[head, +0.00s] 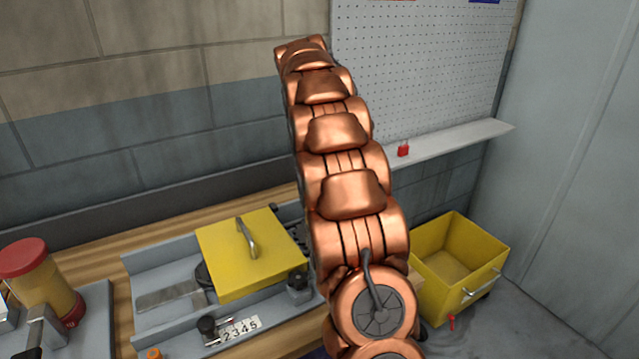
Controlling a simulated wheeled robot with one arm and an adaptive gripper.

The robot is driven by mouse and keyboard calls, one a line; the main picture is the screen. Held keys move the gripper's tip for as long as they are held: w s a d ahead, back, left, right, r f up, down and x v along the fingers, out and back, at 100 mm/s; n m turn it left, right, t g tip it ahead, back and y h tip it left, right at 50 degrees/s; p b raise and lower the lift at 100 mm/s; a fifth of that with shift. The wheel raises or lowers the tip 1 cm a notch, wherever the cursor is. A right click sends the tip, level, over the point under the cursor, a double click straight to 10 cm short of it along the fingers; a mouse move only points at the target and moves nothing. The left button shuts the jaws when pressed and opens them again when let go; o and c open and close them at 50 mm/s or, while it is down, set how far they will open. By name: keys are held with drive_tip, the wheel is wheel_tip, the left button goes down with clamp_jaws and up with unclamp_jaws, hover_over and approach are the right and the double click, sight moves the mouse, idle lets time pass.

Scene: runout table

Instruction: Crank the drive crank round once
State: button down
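A runout fixture with a grey metal bed (150,285) stands on the wooden bench. A yellow cover (225,270) with a metal handle (246,238) sits over its middle. A black knob (207,326) is beside a white numbered strip (241,328) at the fixture's front. Another dark knob (298,284) is at the cover's right front corner, close to my arm in the picture. I cannot tell which part, if any, is the drive crank; my copper arm hides the fixture's right end. My gripper is not visible.
A red-capped yellow container (42,280) stands at the left on a grey plate (97,310). A yellow bin (455,240) is at the right of the bench. A shelf (455,140) under the pegboard holds a small red item (403,151). The wall is close behind.

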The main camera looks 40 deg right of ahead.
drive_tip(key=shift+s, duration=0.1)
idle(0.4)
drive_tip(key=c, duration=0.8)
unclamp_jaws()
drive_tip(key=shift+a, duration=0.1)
